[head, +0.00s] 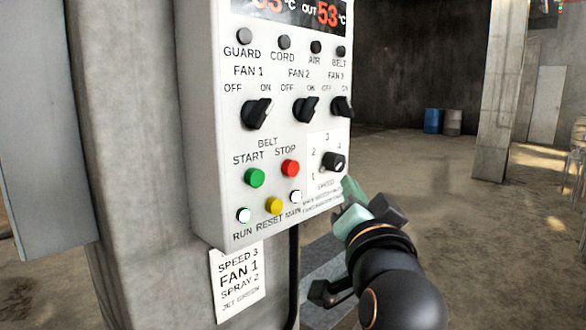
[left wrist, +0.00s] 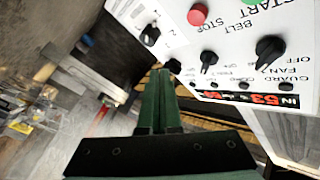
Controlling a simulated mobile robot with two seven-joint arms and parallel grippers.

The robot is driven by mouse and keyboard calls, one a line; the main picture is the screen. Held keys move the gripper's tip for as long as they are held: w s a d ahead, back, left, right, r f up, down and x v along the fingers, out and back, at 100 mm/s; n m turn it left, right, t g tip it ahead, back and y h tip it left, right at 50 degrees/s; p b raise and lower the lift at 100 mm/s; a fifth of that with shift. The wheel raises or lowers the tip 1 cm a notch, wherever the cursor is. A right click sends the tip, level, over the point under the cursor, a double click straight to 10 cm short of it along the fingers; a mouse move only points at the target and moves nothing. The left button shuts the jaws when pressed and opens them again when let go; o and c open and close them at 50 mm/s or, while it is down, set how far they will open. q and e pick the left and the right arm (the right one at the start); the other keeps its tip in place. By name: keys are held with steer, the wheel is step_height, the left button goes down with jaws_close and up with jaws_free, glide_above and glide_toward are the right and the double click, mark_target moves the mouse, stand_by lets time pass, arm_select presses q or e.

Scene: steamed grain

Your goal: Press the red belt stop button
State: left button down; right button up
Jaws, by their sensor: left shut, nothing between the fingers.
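The red belt stop button (head: 290,168) is on the white control panel (head: 215,120), under the label STOP and right of the green start button (head: 254,178). In the left wrist view the red button (left wrist: 197,14) shows near the top edge. My left gripper (head: 350,188) is shut and empty, its green fingers in front of the panel's lower right corner, right of and below the red button. The fingers (left wrist: 158,75) also show in the left wrist view, apart from the button. My right gripper is not in view.
Near the red button are a yellow button (head: 274,205), a speed knob (head: 333,162) and black fan switches (head: 257,113). The panel is on a concrete pillar (head: 130,130). A paper note (head: 238,283) hangs below. Blue barrels (head: 432,120) stand far back. Open floor lies right.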

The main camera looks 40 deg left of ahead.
mark_target(298, 167)
arm_select(q)
steer(key=a, duration=0.8)
steer(key=shift+w+a, duration=0.25)
steer(key=shift+w, duration=0.05)
stand_by(1.5)
steer(key=shift+a, duration=0.15)
steer(key=shift+a+p, duration=0.25)
steer(key=shift+p, duration=0.1)
steer(key=shift+w+a, duration=0.1)
steer(key=shift+a, duration=0.45)
stand_by(0.8)
steer(key=shift+d+p, duration=0.3)
steer(key=shift+d, duration=0.65)
steer(key=shift+d, duration=0.1)
